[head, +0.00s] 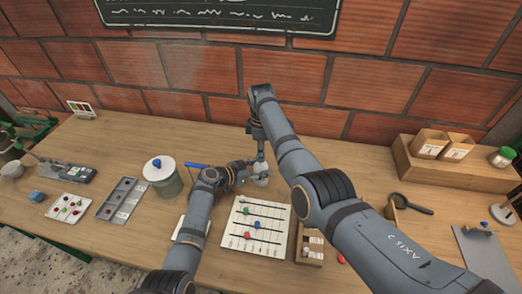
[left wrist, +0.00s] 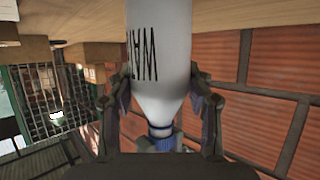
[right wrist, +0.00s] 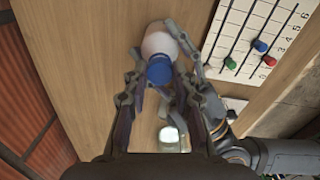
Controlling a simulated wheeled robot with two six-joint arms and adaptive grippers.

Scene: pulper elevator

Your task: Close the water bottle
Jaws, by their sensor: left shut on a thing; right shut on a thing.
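The white water bottle (head: 261,180) stands on the table near the middle, partly covered by my arms. In the left wrist view the bottle (left wrist: 158,60) shows dark lettering, partly cut off, and tapers to a neck. My left gripper (head: 250,175) is shut on the bottle from the left. The blue cap (right wrist: 159,70) is at the bottle's top, and my right gripper (right wrist: 162,85) is shut on it from above. The cap also shows at the neck in the left wrist view (left wrist: 154,143), partly hidden. I cannot tell how far the cap is screwed on.
An abacus-like board (head: 237,236) lies in front of the bottle. A lidded jar (head: 171,182) with a blue knob stands left. Trays (head: 121,191) lie farther left. A wooden block (head: 470,172) with small boxes and a magnifier (head: 415,205) are at right. A brick wall is behind.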

